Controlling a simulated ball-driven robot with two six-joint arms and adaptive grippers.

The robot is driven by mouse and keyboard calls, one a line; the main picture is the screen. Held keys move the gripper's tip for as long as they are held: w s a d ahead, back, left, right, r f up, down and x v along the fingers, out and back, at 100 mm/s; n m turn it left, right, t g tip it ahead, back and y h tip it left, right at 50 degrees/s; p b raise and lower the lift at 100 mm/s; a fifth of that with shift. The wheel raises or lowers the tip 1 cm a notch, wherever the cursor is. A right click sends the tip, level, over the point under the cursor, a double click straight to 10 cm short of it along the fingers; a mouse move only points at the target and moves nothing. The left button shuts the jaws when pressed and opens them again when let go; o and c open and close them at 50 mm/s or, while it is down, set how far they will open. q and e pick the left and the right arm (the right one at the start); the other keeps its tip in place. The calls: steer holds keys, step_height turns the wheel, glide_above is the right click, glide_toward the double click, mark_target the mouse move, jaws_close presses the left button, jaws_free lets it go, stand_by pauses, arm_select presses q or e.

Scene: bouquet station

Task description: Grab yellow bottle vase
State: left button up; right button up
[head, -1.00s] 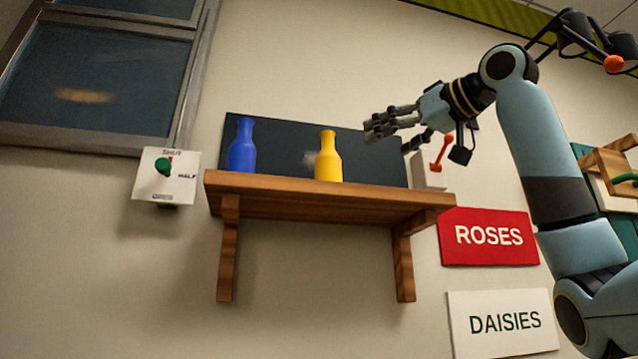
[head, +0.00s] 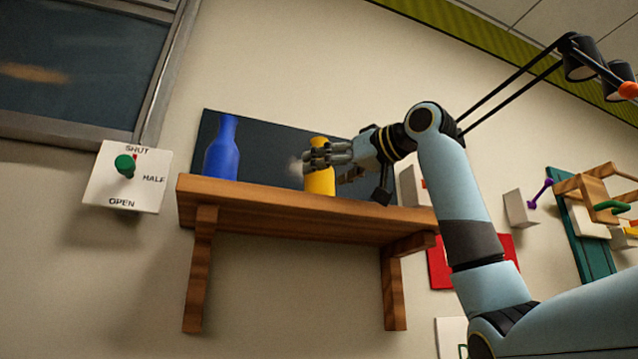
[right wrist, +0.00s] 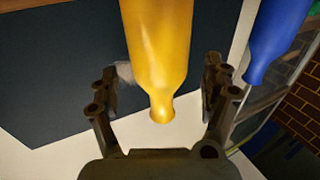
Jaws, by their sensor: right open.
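The yellow bottle vase (head: 320,182) stands upright on the wooden shelf (head: 300,213), partly hidden by my right gripper (head: 330,160) in the head view. In the right wrist view the yellow vase (right wrist: 158,55) lies between the two open fingers of my right gripper (right wrist: 160,88), its neck pointing toward the palm. A gap shows on both sides of the vase there, so the fingers are not closed on it. My left gripper is not in view.
A blue bottle vase (head: 222,150) stands on the shelf to the left; it also shows in the right wrist view (right wrist: 275,40). A dark panel (head: 265,145) is behind the vases. A switch plate (head: 127,178) is on the wall at left. A red sign (head: 440,268) is partly behind my arm.

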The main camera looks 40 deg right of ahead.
mark_target(329, 170)
steer(key=shift+w+a+r+p, duration=0.15)
steer(key=shift+w+p, duration=0.15)
steer(key=shift+w, duration=0.35)
steer(key=shift+w+a+p, duration=0.1)
steer(key=shift+w+p, duration=0.15)
steer(key=shift+w, duration=0.65)
steer(key=shift+s, duration=0.15)
steer(key=shift+c, duration=0.7)
steer(key=c, duration=1.4)
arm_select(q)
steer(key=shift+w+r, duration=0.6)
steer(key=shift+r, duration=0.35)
arm_select(e)
steer(key=shift+c, duration=0.3)
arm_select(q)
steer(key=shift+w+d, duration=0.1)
